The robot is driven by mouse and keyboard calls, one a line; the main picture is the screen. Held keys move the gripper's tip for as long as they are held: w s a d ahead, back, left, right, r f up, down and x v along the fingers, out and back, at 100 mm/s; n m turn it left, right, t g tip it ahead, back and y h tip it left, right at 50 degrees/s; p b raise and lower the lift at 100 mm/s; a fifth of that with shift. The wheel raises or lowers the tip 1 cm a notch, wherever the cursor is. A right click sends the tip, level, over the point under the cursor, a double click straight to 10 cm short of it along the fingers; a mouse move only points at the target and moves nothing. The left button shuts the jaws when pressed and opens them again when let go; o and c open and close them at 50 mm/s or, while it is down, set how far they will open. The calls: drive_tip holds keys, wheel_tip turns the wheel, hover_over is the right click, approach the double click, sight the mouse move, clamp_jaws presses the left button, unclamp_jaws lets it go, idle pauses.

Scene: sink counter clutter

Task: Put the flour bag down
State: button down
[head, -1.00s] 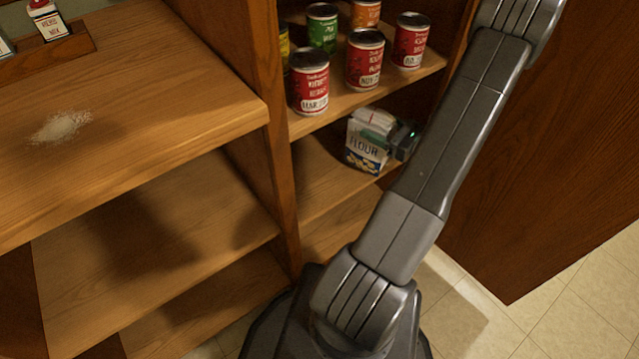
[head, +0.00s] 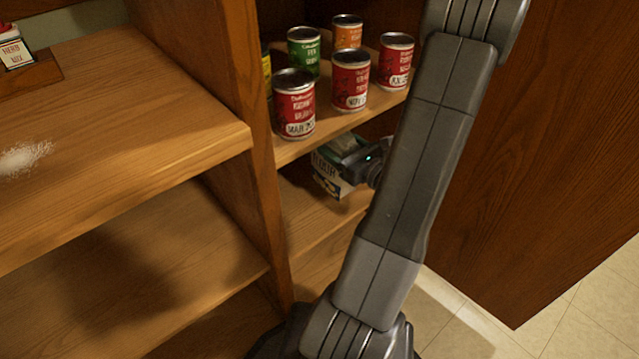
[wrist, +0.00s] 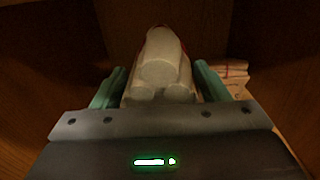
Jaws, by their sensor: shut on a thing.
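In the wrist view the pale folded top of the bag (wrist: 160,70) sits between the two green fingers of my gripper (wrist: 158,88). The bag's base is partly hidden, so I cannot tell whether it touches the shelf.
Several cans, such as a red one (head: 294,104) and a green one (head: 304,52), stand on the shelf just above. A wooden divider (head: 240,90) is at left and a large wooden door (head: 530,150) at right. Spilled white powder (head: 24,158) lies on the left counter.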

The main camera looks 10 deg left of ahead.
drive_tip(key=s+a+b, duration=0.1)
drive_tip(key=s+a, duration=0.3)
drive_tip(key=s, duration=0.1)
wheel_tip(320, 180, down, 7)
drive_tip(key=b, duration=0.4)
idle(0.4)
drive_tip(key=shift+c, duration=1.1)
unclamp_jaws()
drive_tip(key=shift+f, duration=0.1)
drive_tip(key=p+v, duration=0.1)
drive_tip(key=v, duration=1.1)
drive_tip(key=shift+p, duration=0.3)
